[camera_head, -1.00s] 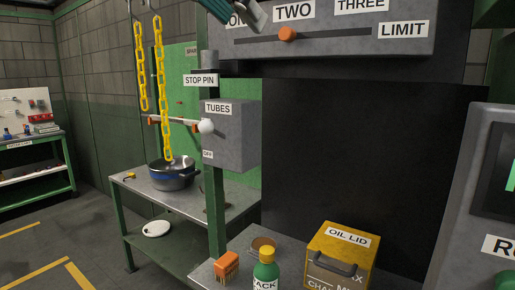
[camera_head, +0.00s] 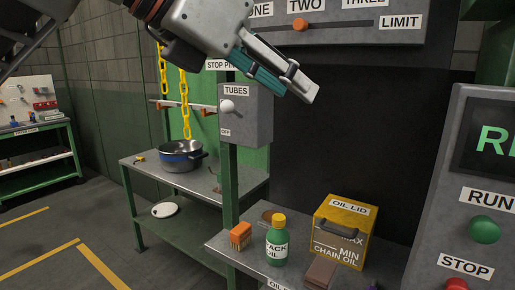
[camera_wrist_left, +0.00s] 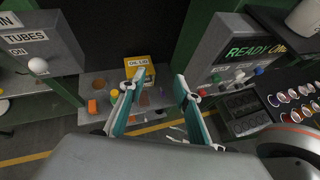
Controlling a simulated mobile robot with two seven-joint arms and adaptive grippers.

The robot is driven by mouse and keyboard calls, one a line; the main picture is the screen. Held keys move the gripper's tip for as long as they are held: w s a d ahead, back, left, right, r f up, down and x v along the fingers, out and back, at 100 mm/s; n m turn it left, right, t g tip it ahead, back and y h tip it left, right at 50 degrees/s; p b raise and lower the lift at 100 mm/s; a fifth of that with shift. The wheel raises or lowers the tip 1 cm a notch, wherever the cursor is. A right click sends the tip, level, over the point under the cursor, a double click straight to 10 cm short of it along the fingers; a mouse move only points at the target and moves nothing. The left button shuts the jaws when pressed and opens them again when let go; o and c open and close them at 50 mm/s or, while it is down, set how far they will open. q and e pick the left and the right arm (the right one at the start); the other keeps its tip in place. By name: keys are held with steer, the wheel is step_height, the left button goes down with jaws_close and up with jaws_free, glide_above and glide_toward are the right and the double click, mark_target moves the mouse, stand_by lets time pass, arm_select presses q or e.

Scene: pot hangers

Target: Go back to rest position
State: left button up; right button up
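My left gripper (camera_head: 308,94) reaches in from the upper left of the head view, with its teal-padded fingers pointing down to the right. It hangs in front of the dark panel, above the bench with the oil lid box. In the left wrist view the gripper (camera_wrist_left: 160,74) has its two fingers well apart, with nothing between them. My right gripper is in neither view.
A yellow oil lid box (camera_head: 343,226), a green bottle (camera_head: 277,243) and an orange brush (camera_head: 240,236) stand on the near bench. The grey tubes box (camera_head: 247,115) is left of the gripper. A RUN/STOP console (camera_head: 445,190) stands right.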

arm_select(q)
steer(key=s+d+f+n+g+h, duration=0.1)
steer(key=s+d+f+g+h, duration=0.4)
steer(key=f+g+h, duration=0.4)
steer(key=w+a+f+n+t+h, duration=0.2)
steer(key=w+a+f+n+t, duration=0.3)
steer(key=n, duration=0.4)
steer(key=w+a+f+n+t+h, duration=0.2)
steer(key=w+a+f+n+t, duration=0.1)
steer(key=w+f+n+t, duration=0.5)
steer(key=w+a+f+n+t+y, duration=0.1)
steer(key=a+f+n+t+y, duration=0.3)
steer(key=f+n+y, duration=0.35)
steer(key=w+a+f+n+t+y, duration=0.1)
steer(key=a+f+n+t+y, duration=0.35)
steer(key=f+n, duration=0.45)
steer(key=s+a+f+n+g+y, duration=0.2)
steer(key=s+a+f+n+y, duration=0.15)
steer(key=f, duration=0.75)
steer(key=s+a+f+n+g+y, duration=0.2)
steer(key=s+a+f, duration=0.2)
steer(key=f, duration=0.6)
steer(key=s+a+f+n+g+y+p, duration=0.1)
steer(key=s+a+f+g, duration=0.4)
steer(key=s+f, duration=1)
steer(key=shift+f+n+y, duration=0.5)
steer(key=shift+n+y, duration=0.35)
steer(key=shift+n, duration=0.15)
